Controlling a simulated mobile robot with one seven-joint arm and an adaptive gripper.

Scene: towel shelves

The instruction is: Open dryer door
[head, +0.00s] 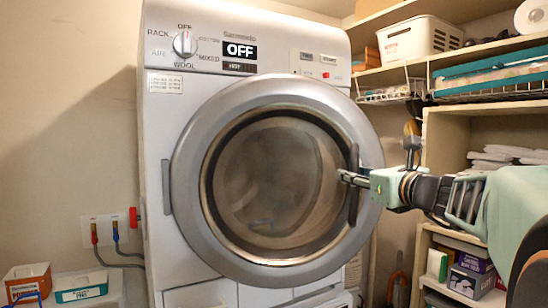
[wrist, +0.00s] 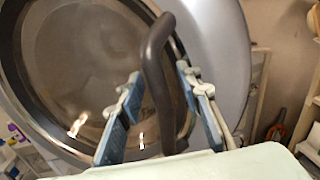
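The dryer's round door (head: 190,190) has a wide silver ring and dark glass. It sits at the front of the white dryer (head: 155,150); I cannot tell whether it is fully shut or slightly ajar. Its dark curved vertical handle (head: 354,207) is on the right side of the ring. My gripper (head: 343,177) reaches in from the right to the handle. In the wrist view the handle (wrist: 156,70) stands between the two spread fingers of my gripper (wrist: 162,85), with visible gaps on both sides. The handle's lower end is partly hidden behind my gripper's body.
Shelves on the right hold a white basket (head: 420,38), a teal-lidded box (head: 490,70) and folded white towels (head: 495,160). Small boxes (head: 28,280) stand at lower left, near wall hoses (head: 105,245). The space before the door's left half is clear.

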